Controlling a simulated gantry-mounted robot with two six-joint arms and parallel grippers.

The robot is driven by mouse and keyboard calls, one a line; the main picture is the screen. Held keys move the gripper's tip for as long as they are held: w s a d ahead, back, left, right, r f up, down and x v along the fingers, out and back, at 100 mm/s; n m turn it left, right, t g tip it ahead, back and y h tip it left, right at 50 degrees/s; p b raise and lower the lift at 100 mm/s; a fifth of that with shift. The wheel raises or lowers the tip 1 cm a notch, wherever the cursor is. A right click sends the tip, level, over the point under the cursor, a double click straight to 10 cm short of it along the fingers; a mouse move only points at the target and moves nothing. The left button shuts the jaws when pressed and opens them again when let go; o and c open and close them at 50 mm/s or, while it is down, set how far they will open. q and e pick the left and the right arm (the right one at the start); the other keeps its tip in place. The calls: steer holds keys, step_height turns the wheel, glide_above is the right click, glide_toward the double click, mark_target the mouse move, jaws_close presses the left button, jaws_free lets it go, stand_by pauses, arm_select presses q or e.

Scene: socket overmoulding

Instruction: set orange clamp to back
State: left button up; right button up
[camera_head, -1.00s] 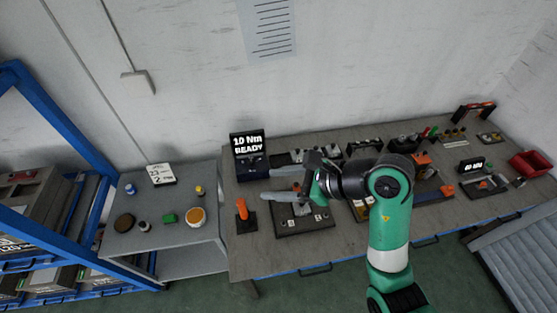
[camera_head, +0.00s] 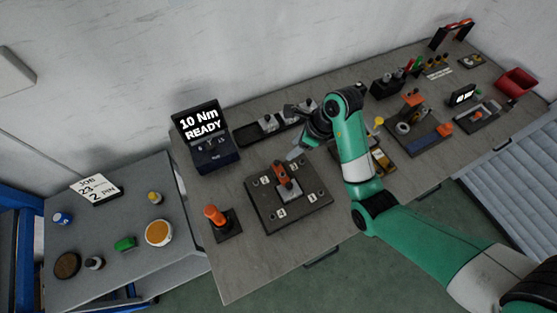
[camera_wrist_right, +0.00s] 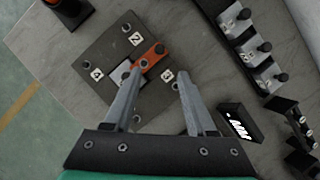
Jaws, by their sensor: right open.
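The orange clamp (camera_head: 282,168) lies as a small orange bar on a grey block in the middle of a dark square plate (camera_head: 262,207) with numbered labels. In the right wrist view the clamp (camera_wrist_right: 154,55) shows on the plate (camera_wrist_right: 100,48), beyond the left finger, which partly covers the block. My right gripper (camera_head: 295,150) is just behind and to the right of the clamp in the head view. In the wrist view the gripper (camera_wrist_right: 161,72) is open, with nothing between its fingers. Whether a finger touches the clamp cannot be told. My left gripper is not in view.
An orange-handled tool (camera_head: 214,216) stands left of the plate. A "10 Nm READY" display (camera_head: 203,130) stands behind it. A dark rack (camera_head: 254,134) lies along the back. Other fixtures and a red bin (camera_head: 516,82) fill the right.

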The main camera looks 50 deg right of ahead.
mark_target(277, 162)
steer(key=b+x, duration=1)
steer(key=shift+s, duration=0.2)
steer(key=shift+w+a+f, duration=0.15)
steer(key=shift+w+f, duration=0.05)
steer(key=shift+f, duration=0.1)
steer(key=shift+w+a+f, duration=0.1)
steer(key=shift+w+f, duration=0.15)
steer(key=shift+f, duration=0.2)
jaws_close()
stand_by(0.4)
